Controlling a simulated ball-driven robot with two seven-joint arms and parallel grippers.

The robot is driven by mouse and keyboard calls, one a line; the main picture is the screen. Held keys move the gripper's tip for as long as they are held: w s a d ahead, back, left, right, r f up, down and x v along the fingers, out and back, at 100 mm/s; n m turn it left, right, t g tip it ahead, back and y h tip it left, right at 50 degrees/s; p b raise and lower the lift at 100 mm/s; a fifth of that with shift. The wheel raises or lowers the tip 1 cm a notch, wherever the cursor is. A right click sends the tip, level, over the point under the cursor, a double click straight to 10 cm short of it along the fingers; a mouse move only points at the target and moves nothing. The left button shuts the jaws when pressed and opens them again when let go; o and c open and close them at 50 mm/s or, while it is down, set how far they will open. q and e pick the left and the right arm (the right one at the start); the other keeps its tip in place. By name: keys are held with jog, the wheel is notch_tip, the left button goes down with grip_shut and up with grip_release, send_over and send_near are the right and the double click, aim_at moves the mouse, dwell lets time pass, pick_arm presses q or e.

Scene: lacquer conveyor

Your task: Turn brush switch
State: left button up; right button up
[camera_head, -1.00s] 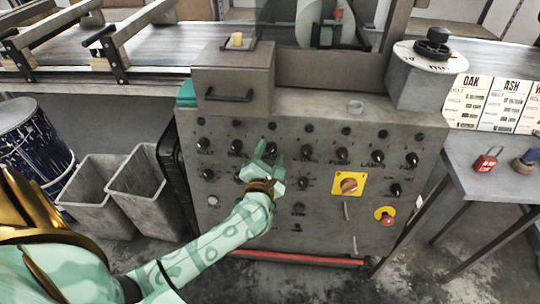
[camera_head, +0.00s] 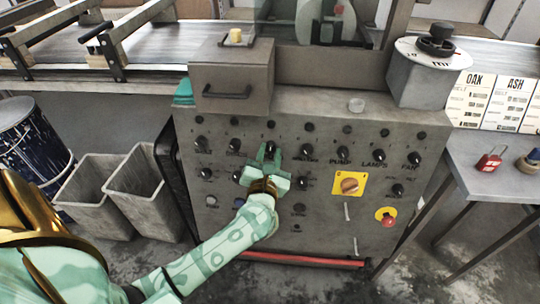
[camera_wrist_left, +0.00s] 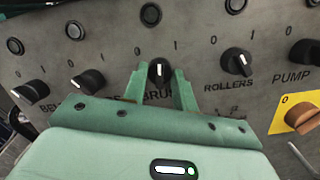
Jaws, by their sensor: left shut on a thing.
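The brush switch (camera_wrist_left: 159,70) is a black rotary knob with a white mark on the grey control panel (camera_head: 300,225). The letters "BRU" show below it in the left wrist view, partly hidden by my gripper. My left gripper (camera_wrist_left: 160,82) has one finger on each side of the knob and is shut on it. The knob's white mark points about straight up in that view. In the head view my left gripper (camera_head: 268,155) reaches the upper row of knobs and covers most of the switch. My right gripper is not in view.
The rollers knob (camera_wrist_left: 236,62) is close on the right, and another black knob (camera_wrist_left: 88,81) is on the left. A yellow-plated switch (camera_head: 350,185) and a red emergency button (camera_head: 387,220) sit lower right. A drawer box (camera_head: 232,80) stands above.

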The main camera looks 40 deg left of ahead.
pick_arm(q)
jog(key=n+g+y+b, duration=0.1)
jog(key=n, duration=0.4)
jog(key=shift+d+f, duration=0.1)
jog(key=n+b, duration=0.1)
jog(key=n, duration=0.1)
jog(key=shift+n+y, duration=0.3)
jog(key=shift+y, duration=0.1)
jog(key=shift+w+n+g, duration=0.1)
jog(key=shift+n+g, duration=0.2)
jog(key=shift+n, duration=0.4)
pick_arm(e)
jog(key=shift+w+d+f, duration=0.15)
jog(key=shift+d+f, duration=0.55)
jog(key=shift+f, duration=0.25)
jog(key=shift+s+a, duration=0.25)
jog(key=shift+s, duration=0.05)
pick_arm(q)
jog(key=o, duration=1)
jog(key=shift+c, duration=0.2)
jog(key=shift+d, duration=0.1)
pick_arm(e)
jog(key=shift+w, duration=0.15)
